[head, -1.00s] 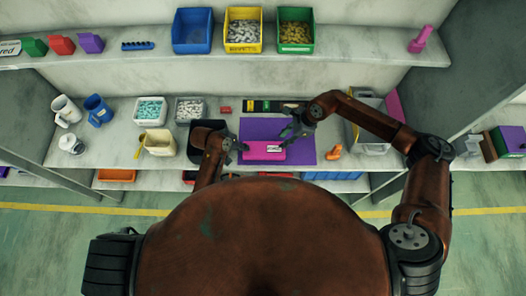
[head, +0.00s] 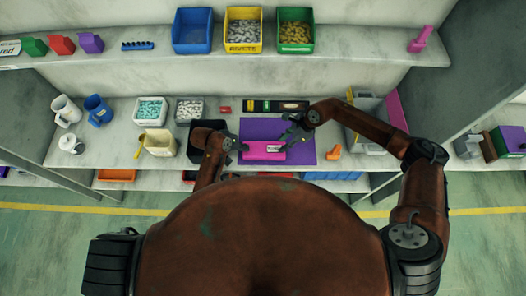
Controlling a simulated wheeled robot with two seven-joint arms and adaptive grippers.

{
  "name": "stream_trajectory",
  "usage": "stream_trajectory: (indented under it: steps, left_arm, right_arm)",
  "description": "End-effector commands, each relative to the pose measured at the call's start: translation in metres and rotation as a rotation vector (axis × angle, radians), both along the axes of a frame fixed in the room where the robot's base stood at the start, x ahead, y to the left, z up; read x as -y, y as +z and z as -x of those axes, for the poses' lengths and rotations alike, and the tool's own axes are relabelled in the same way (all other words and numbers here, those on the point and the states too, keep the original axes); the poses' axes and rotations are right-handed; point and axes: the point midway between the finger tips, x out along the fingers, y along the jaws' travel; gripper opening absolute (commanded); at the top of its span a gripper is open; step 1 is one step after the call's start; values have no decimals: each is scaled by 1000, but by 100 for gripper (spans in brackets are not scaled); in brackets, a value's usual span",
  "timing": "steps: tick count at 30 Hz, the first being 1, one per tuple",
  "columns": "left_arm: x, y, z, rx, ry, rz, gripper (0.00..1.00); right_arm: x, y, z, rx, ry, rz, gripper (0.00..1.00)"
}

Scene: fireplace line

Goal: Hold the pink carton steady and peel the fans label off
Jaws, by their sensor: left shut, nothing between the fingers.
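The pink carton (head: 255,156) lies on a purple mat (head: 304,156) on the workbench. A small pale label (head: 273,149) shows on its upper face, right of the middle; its print is too small to read. My left gripper (head: 241,147) is shut with nothing in it, at the carton's left end; I cannot tell whether it touches the carton.
A dark bin (head: 203,128) and a cream container (head: 159,143) stand left of the mat. An orange object (head: 334,153) lies to its right, near a grey bin (head: 366,135). A dark strip with coloured parts (head: 275,106) lies behind the mat. Mugs (head: 98,109) stand far left.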

Motion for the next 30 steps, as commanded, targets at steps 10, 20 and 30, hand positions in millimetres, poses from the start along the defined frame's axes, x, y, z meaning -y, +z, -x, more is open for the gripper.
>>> stream_trajectory:
  steps: [10, 20, 30]
  left_arm:
    - [-1, -7, 5, -17, -2, -5, 0]
    - [-1, -7, 5, -16, -2, -5, 0]
    - [-2, -7, 5, -16, -1, -6, 0]
  right_arm:
    - [0, -15, 0, 0, 0, 0, 28]
    - [0, -27, 0, -1, 0, 0, 28]
    - [0, -30, 0, 0, 1, 0, 28]
